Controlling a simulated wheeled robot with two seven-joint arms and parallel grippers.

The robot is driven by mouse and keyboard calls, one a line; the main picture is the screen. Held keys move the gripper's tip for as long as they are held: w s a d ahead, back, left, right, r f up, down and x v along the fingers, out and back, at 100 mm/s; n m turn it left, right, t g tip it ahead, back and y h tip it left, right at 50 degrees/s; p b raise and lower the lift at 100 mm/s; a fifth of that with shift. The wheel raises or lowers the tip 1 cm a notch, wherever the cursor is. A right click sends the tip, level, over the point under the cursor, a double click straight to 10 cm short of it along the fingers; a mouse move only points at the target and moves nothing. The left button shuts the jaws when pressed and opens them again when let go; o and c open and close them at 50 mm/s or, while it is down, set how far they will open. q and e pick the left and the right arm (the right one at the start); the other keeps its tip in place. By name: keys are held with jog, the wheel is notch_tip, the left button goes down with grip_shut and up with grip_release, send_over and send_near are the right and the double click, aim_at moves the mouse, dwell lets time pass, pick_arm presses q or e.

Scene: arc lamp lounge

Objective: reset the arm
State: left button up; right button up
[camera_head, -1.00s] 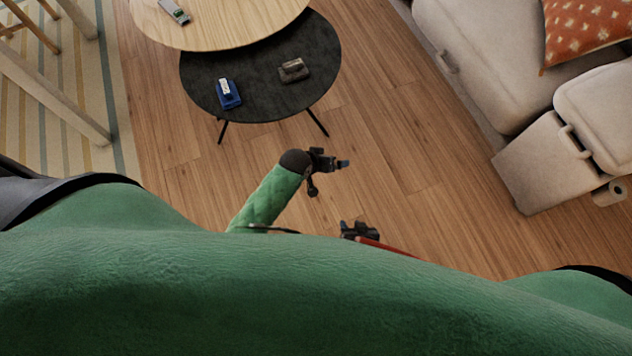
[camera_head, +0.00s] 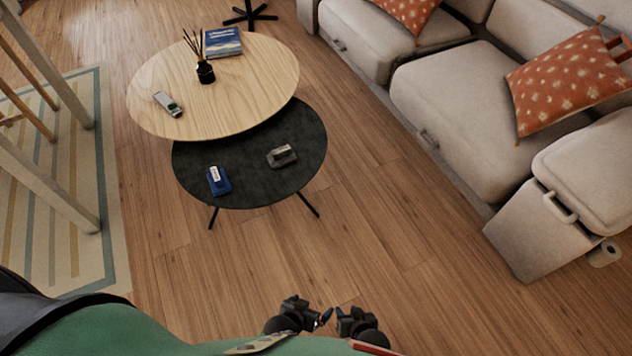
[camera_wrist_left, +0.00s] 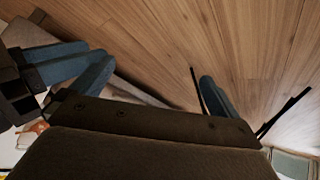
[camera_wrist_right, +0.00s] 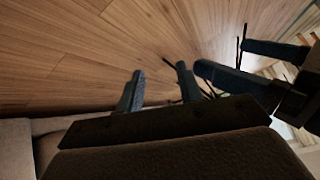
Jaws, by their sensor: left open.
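My left gripper (camera_head: 318,316) and my right gripper (camera_head: 343,318) are close together, low in the head view, above bare wood floor. Their tips point towards each other. In the left wrist view my left gripper (camera_wrist_left: 152,88) has its blue-grey fingers spread wide with nothing between them. In the right wrist view my right gripper (camera_wrist_right: 159,86) has its fingers apart, with a narrower gap and nothing held. Each wrist view also shows the other gripper's fingers beside its own. I cannot tell whether the two grippers touch.
A round black table (camera_head: 248,180) ahead bears a blue item (camera_head: 219,182) and a grey-brown item (camera_head: 282,156). A higher round wooden table (camera_head: 240,95) holds a remote (camera_head: 168,104), a reed diffuser (camera_head: 205,72) and a book (camera_head: 223,42). A beige sofa (camera_head: 455,100) stands right. Floor between is clear.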

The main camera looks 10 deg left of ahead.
jog(key=shift+w, duration=0.1)
pick_arm(q)
jog(key=s+a+r+g+p, duration=0.1)
jog(key=r+p, duration=0.3)
jog(key=r, duration=0.8)
jog(key=a+r+g+y+p, duration=0.1)
jog(key=a+r+p, duration=0.3)
jog(key=r, duration=0.9)
jog(key=s+a+r+g+y+p, duration=0.1)
jog(key=a+r+g+p, duration=0.2)
jog(key=r, duration=0.9)
jog(key=shift+s+r+p, duration=0.2)
jog(key=shift+s+p, duration=0.1)
jog(key=shift+p, duration=0.7)
pick_arm(e)
jog(key=s+d+r+g+h, duration=0.1)
jog(key=d+r, duration=0.3)
jog(key=r, duration=1.4)
jog(key=s+d+r+g+h, duration=0.1)
jog(key=d+r+g, duration=0.3)
jog(key=r, duration=1.5)
jog(key=shift+s+r, duration=0.25)
jog(key=shift+s, duration=0.05)
